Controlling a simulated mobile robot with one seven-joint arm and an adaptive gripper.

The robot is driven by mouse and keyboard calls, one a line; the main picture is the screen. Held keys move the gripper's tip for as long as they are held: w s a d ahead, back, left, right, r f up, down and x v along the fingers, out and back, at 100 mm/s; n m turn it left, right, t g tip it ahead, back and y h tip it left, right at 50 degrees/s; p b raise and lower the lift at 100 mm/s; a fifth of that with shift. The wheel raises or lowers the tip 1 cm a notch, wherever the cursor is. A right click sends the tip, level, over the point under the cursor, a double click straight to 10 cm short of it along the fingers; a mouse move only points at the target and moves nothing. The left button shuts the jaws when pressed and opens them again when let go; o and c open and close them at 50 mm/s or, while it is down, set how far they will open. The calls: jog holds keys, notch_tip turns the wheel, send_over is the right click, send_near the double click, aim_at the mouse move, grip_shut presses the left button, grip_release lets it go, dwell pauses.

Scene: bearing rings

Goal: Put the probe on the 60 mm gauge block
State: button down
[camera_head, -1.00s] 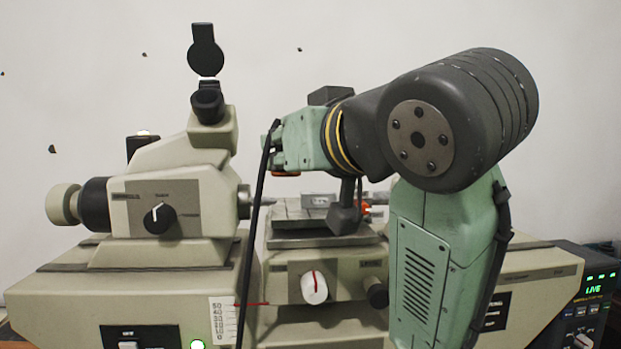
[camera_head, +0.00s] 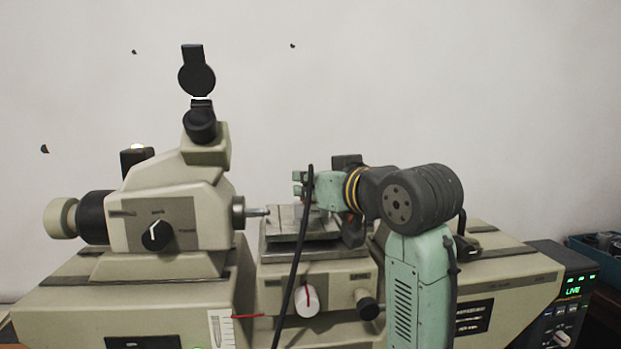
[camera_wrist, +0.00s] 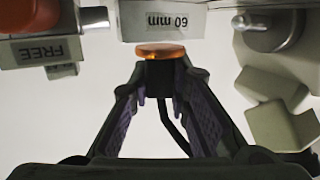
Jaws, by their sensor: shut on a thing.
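My gripper (camera_wrist: 158,88) is shut on the probe (camera_wrist: 158,76), a black body with a copper-orange disc on its end. A black cable runs from the probe and hangs down in the head view (camera_head: 293,265). The 60 mm gauge block (camera_wrist: 162,24) is a light grey block whose label reads upside down in the wrist view. The disc lies right at the block's edge there; I cannot tell whether they touch. In the head view my gripper (camera_head: 303,188) is above the machine's stage, and I cannot make out the block or the disc.
The grey stage (camera_head: 281,228) sits between the microscope-like head (camera_head: 170,210) and the right bed. A metal spindle (camera_head: 256,211) points at the stage from the left.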

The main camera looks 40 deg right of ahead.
jog(key=shift+f, duration=0.2)
jog(key=shift+f, duration=0.15)
jog(key=c, duration=1.5)
grip_release()
jog(key=shift+r, duration=0.35)
jog(key=b+v, duration=0.4)
jog(key=v, duration=0.8)
jog(key=shift+f, duration=0.15)
jog(key=shift+s+a+f, duration=0.1)
